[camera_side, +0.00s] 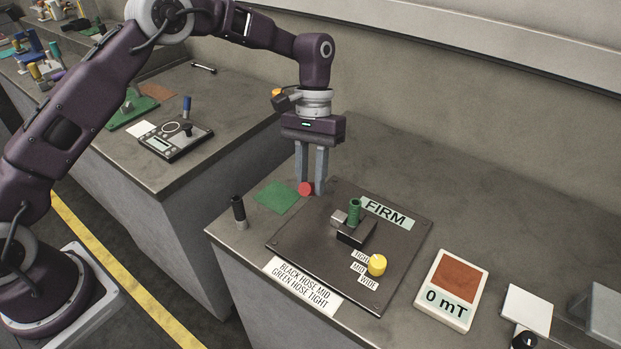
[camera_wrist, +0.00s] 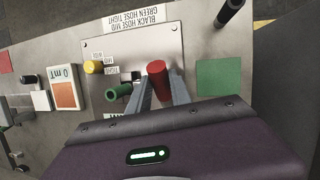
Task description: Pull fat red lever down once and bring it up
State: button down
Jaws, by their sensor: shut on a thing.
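The fat red lever (camera_side: 305,189) shows as a round red end between my fingertips at the back left edge of the dark plate (camera_side: 300,237). In the wrist view the lever (camera_wrist: 157,72) is a thick red cylinder, its near part between the fingers. My gripper (camera_side: 311,187) points down from above and is shut on the lever; its fingers also show in the wrist view (camera_wrist: 159,92). The fingers hide part of the lever, and its lower mount cannot be made out.
A green hose piece (camera_side: 354,211) stands in a dark block beside the FIRM label (camera_side: 387,212). A yellow knob (camera_side: 377,264) sits by the TIGHT, MID and WIDE labels. A black post (camera_side: 239,212) stands at left. A meter (camera_side: 448,303) reads 0 mT. The green mat (camera_side: 276,197) is bare.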

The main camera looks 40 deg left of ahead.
jog(key=c, duration=1.5)
grip_release()
jog(key=shift+o, duration=0.2)
jog(key=v, duration=0.7)
